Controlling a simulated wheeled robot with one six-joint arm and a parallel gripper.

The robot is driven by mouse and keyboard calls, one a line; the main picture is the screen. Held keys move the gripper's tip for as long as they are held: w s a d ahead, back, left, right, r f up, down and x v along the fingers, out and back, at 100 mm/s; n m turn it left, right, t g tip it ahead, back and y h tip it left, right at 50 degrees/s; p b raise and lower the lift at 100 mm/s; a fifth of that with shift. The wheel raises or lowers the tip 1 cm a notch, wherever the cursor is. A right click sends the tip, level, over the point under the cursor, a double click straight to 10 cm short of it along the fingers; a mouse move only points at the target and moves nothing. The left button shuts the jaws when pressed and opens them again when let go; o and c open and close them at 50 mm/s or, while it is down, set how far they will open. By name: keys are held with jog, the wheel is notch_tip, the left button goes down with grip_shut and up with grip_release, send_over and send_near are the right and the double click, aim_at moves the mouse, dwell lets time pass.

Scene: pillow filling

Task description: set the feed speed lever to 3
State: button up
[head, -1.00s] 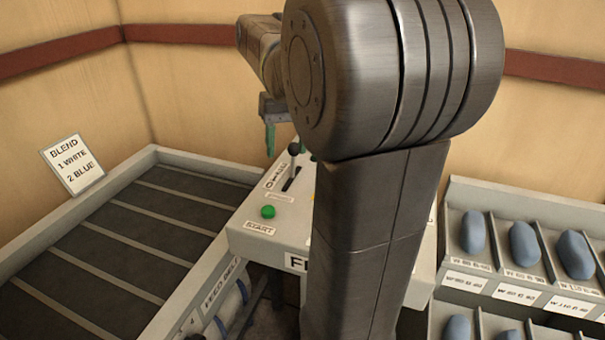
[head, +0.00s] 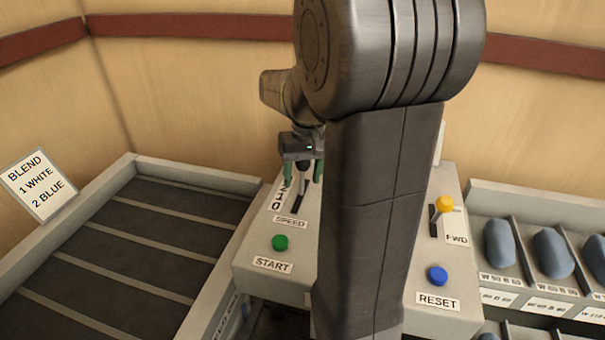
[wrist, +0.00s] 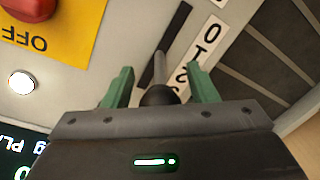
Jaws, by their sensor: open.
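The speed lever (head: 302,184) stands in a dark slot on the grey control panel, beside a white number strip (head: 279,193) and above a SPEED label (head: 290,222). My gripper (head: 303,178) is over the lever with its green fingers apart, one on each side. In the wrist view the lever's dark knob (wrist: 160,95) sits between the open fingers, close to the gripper body, with its stem running to the slot. No finger clearly touches the knob.
A green START button (head: 280,242), a blue RESET button (head: 437,276) and a yellow-knobbed FWD lever (head: 445,204) share the panel. The wrist view shows a red OFF button (wrist: 28,8) and lit display (wrist: 25,155). A belt (head: 130,235) lies left; bins of blue pillows (head: 553,248) stand right.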

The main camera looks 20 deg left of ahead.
jog(key=shift+c, duration=0.4)
grip_shut()
jog(key=shift+w+r+g+p, duration=0.15)
jog(key=shift+w+g+p, duration=0.15)
jog(key=shift+p, duration=0.75)
jog(key=shift+w+g+p, duration=0.35)
jog(key=shift+g+p, duration=0.15)
jog(key=shift+p, duration=0.5)
jog(key=shift+w+a+f+g+p, duration=0.1)
jog(key=shift+w+f+g+p, duration=0.2)
jog(key=shift+g+p, duration=0.25)
jog(key=shift+w+f, duration=0.35)
jog(key=shift+w, duration=0.05)
